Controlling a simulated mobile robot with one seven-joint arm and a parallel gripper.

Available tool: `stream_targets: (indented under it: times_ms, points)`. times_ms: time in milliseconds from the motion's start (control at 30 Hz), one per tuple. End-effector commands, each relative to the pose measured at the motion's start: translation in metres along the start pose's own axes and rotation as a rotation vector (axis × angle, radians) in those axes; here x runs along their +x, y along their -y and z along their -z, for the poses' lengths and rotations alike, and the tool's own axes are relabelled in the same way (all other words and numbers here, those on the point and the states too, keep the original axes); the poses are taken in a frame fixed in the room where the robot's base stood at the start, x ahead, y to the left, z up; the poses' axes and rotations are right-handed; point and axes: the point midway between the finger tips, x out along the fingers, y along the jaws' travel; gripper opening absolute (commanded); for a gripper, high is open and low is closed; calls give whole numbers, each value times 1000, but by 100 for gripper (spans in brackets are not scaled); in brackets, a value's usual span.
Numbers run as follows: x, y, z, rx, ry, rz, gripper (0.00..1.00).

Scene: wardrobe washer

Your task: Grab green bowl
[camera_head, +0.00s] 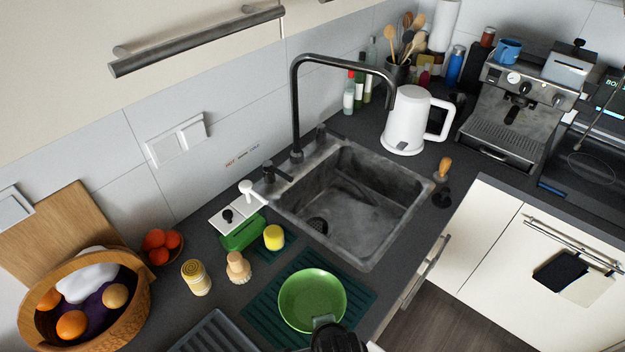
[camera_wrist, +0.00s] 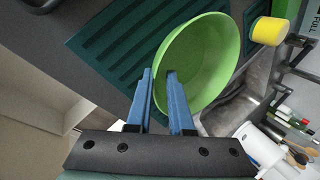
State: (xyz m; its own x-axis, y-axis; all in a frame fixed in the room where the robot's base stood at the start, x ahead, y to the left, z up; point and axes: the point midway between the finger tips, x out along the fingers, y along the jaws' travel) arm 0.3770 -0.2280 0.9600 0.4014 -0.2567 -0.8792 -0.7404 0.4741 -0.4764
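The green bowl (camera_head: 312,298) sits upright on a dark green ribbed mat (camera_head: 262,305) on the counter, left of the sink. In the wrist view the bowl (camera_wrist: 208,60) fills the upper middle. My gripper (camera_head: 323,322) is at the bowl's near rim in the head view. In the wrist view its two blue fingers (camera_wrist: 159,75) are apart. The right finger overlaps the bowl's inside and the left one is just outside the rim, with the rim between them. I cannot tell whether either finger touches the bowl.
A yellow cylinder (camera_head: 274,237), a wooden brush (camera_head: 238,267) and a yellow-and-white container (camera_head: 196,277) stand behind the bowl. The sink (camera_head: 350,205) with its tall black tap lies to the right. A fruit basket (camera_head: 125,325) is at left. The counter's front edge is close to the bowl.

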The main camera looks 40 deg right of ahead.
Motion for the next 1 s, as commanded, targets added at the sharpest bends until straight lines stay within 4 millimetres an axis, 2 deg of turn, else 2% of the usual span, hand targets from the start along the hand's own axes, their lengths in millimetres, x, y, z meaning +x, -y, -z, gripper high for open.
stream_targets:
  times_ms: [200,500,600,633,1000]
  points:
    - [19,0,0,-1,0,0,20]
    - [21,0,0,-1,0,0,20]
    - [21,0,0,-1,0,0,2]
    - [21,0,0,-1,0,0,0]
    - [21,0,0,-1,0,0,0]
